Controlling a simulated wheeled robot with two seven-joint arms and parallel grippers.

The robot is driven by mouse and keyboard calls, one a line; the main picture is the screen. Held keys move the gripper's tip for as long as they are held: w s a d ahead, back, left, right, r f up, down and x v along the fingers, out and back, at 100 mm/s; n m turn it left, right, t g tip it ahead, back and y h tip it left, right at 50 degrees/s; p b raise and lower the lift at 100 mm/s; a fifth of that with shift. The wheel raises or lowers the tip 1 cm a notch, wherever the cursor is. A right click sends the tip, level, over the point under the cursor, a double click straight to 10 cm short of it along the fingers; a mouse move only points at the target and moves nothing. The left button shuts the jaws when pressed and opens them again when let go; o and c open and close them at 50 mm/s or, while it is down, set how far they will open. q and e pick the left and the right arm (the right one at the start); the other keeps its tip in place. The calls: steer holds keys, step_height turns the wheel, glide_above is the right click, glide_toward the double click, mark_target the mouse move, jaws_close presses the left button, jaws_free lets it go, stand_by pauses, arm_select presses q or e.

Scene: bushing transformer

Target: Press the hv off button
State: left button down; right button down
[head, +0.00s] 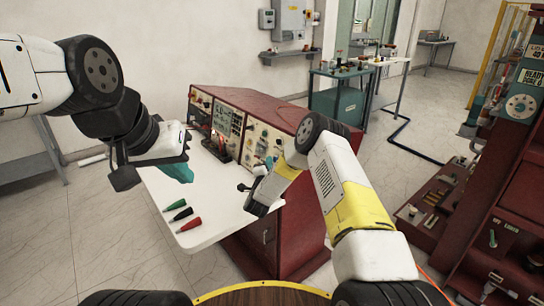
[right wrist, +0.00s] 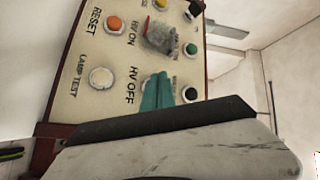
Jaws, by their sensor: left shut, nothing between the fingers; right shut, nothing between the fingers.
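The control panel face (right wrist: 75,110) fills the upper part of the right wrist view, turned sideways. The HV OFF label (right wrist: 130,85) is readable on it. My right gripper (right wrist: 157,92) is shut, its teal fingertips right beside that label. They cover the spot where the button for that label would sit, so I cannot see the HV OFF button or tell whether they touch it. In the head view my right arm reaches to the red console (head: 290,115). My left gripper (head: 178,172) is shut and empty above the white desk top.
Near the fingertips are a white LAMP TEST button (right wrist: 101,78), an orange RESET button (right wrist: 113,23) and a green button (right wrist: 190,49). Coloured probes (head: 181,214) lie on the white desk top (head: 215,205). A red cabinet (head: 510,180) stands at the right.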

steer(key=shift+w+d+f, duration=0.15)
steer(key=shift+w+d, duration=0.2)
steer(key=shift+d, duration=0.15)
stand_by(1.0)
steer(key=shift+a, duration=0.15)
steer(key=shift+s+a+r, duration=0.25)
steer(key=shift+s+a, duration=0.25)
steer(key=shift+a, duration=0.05)
steer(key=shift+a, duration=0.1)
steer(key=s+a, duration=0.1)
steer(key=a, duration=0.1)
steer(key=s+a+r, duration=0.1)
steer(key=s, duration=0.1)
steer(key=shift+a+r, duration=0.1)
steer(key=shift+a, duration=0.3)
stand_by(0.6)
